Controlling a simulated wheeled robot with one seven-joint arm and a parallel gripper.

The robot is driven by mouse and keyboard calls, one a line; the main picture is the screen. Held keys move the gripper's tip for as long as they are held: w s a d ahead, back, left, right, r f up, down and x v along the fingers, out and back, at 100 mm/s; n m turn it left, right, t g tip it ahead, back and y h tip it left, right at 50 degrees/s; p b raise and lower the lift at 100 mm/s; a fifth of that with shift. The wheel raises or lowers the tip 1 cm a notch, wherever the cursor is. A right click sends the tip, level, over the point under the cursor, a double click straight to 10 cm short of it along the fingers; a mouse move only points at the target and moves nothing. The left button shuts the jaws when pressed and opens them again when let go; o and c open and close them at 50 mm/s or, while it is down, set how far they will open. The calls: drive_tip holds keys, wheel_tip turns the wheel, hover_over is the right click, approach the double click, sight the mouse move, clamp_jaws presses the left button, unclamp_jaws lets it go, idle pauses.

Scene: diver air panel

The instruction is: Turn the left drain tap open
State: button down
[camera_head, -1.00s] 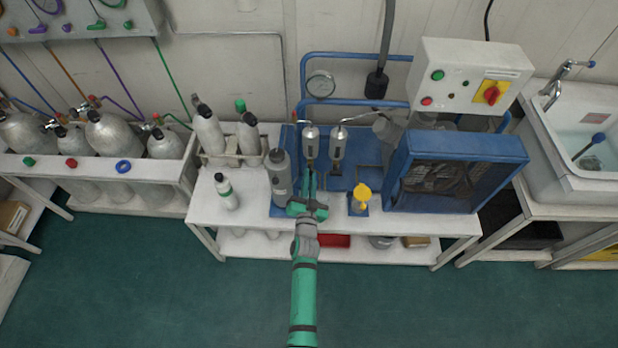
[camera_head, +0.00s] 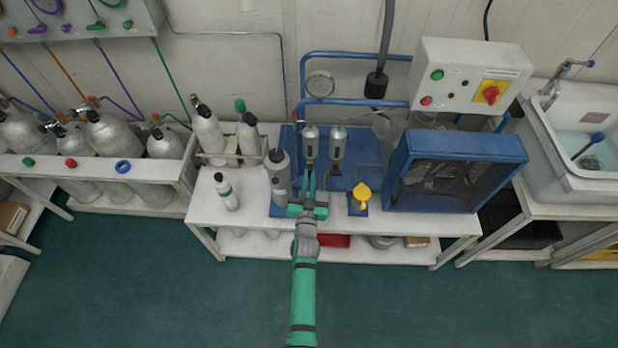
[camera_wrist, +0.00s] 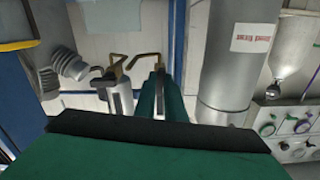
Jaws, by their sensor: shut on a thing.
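Two silver separator bowls hang side by side on the blue panel: the left one (camera_head: 311,142) and the right one (camera_head: 338,144). My gripper (camera_head: 312,182) reaches up from the front, just below the left bowl. Its green fingers (camera_wrist: 160,95) are shut on the left drain tap, which they hide almost entirely. There, a bent brass pipe (camera_wrist: 145,60) shows at the fingertips, and a second bent pipe (camera_wrist: 116,66) stands by the neighbouring bowl (camera_wrist: 119,98). The tap's exact angle cannot be made out.
A grey cylinder (camera_head: 279,178) stands close left of my gripper; its label shows in the wrist view (camera_wrist: 254,39). A yellow-topped item (camera_head: 361,196) stands to the right, before a blue caged unit (camera_head: 458,145). A small bottle (camera_head: 227,192) stands on the white bench.

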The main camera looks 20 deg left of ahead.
drive_tip(key=c, duration=1.8)
unclamp_jaws()
drive_tip(key=shift+c, duration=0.2)
drive_tip(key=shift+s, duration=0.15)
drive_tip(key=v, duration=1)
drive_tip(key=shift+s, duration=0.3)
drive_tip(key=shift+d, duration=0.1)
